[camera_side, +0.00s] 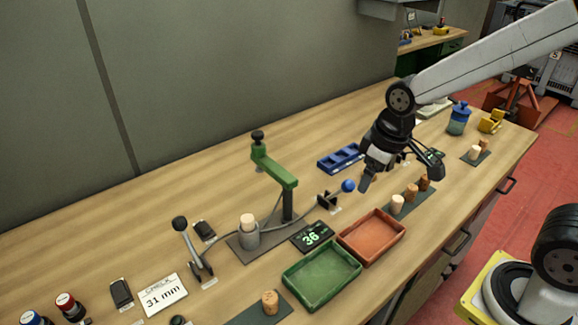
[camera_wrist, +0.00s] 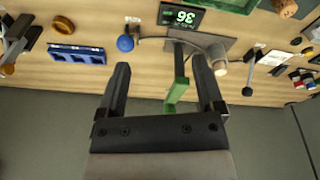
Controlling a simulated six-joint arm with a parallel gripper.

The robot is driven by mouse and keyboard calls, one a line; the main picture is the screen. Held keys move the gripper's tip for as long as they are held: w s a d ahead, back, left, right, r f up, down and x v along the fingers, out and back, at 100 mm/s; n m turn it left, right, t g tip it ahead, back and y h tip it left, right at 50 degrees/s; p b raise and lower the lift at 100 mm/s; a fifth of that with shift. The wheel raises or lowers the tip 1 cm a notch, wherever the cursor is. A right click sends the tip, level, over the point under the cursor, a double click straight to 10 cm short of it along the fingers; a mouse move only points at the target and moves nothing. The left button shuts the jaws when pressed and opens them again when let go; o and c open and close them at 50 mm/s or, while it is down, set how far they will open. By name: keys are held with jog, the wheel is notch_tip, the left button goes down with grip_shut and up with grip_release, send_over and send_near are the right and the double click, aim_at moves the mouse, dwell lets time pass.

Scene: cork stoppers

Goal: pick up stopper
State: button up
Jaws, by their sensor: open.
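My gripper (camera_side: 402,178) hangs above the far right part of the bench, open, with nothing between its fingers; it also shows in the wrist view (camera_wrist: 160,65). In the side view a pale stopper (camera_side: 397,202) and two brown stoppers (camera_side: 412,192) (camera_side: 424,185) stand in a row on a dark mat, just below and beside the gripper. A pale stopper (camera_side: 248,221) sits upright in a grey holder (camera_side: 247,238) under the green press (camera_side: 275,170). A brown stopper (camera_side: 270,302) stands on a front mat. Two more stoppers (camera_side: 474,152) (camera_side: 484,145) stand farther right.
A green tray (camera_side: 322,298) and an orange tray (camera_side: 400,236) lie empty at the front edge. A display (camera_side: 312,237) reads 36; a card (camera_side: 162,294) reads 31 mm. A blue rack (camera_side: 340,158), blue ball (camera_side: 348,185) and lever (camera_side: 183,240) are obstacles. The back-left bench is clear.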

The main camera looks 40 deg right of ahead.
jog(key=w+a+n+g, duration=0.1)
jog(key=w+a+n, duration=0.7)
jog(key=w+n, duration=0.25)
jog(key=n+g, duration=0.1)
jog(key=n, duration=0.9)
send_near(247, 218)
jog(key=shift+a+f, duration=0.1)
jog(key=shift+f, duration=2.55)
jog(key=shift+f, duration=0.1)
jog(key=shift+w+f, duration=0.1)
jog(key=shift+f, duration=2.4)
jog(key=shift+c, duration=0.2)
grip_shut()
